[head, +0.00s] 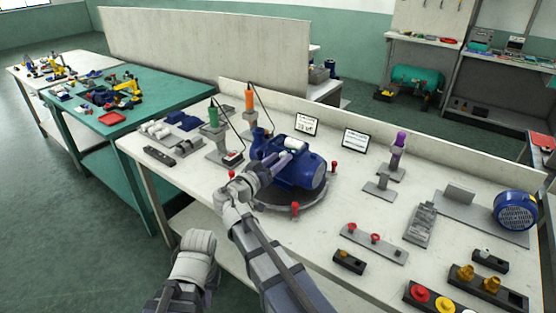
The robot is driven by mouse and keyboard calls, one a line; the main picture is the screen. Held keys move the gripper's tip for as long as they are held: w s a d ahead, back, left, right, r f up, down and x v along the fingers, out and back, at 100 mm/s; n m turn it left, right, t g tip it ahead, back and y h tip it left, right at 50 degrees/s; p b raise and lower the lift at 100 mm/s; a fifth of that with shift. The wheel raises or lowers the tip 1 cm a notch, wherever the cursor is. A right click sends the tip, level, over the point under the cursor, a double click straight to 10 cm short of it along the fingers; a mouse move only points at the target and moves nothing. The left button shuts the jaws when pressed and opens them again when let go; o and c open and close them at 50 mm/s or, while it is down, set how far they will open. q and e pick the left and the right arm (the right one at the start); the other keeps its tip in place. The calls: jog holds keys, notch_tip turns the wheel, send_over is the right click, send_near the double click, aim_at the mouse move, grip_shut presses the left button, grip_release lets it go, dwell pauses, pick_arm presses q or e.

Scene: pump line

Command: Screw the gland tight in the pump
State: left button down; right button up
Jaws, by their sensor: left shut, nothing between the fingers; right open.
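The blue pump (302,175) sits on a round dark turntable (270,205) on the white bench. A pale cylindrical part (294,143) shows at its top. My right gripper (285,158) is open, with its pale fingers at the near left side of the pump, overlapping it in the picture. I cannot tell whether they touch it. The gland cannot be made out; the gripper and wrist cover that side of the pump. My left gripper (198,243) is low in front of the bench, away from the pump, shut and empty; its fingers are hard to make out.
Green (213,115) and orange (249,100) handled tools stand behind and left of the pump; a purple one (399,142) stands to the right. Red-knobbed posts (295,209) ring the turntable. A blue motor (516,209) and a grey fixture strip (370,243) lie to the right.

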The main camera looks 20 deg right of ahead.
jog(key=n, duration=0.3)
jog(key=shift+c, duration=0.2)
grip_shut()
dwell(0.5)
jog(key=shift+m, duration=1.6)
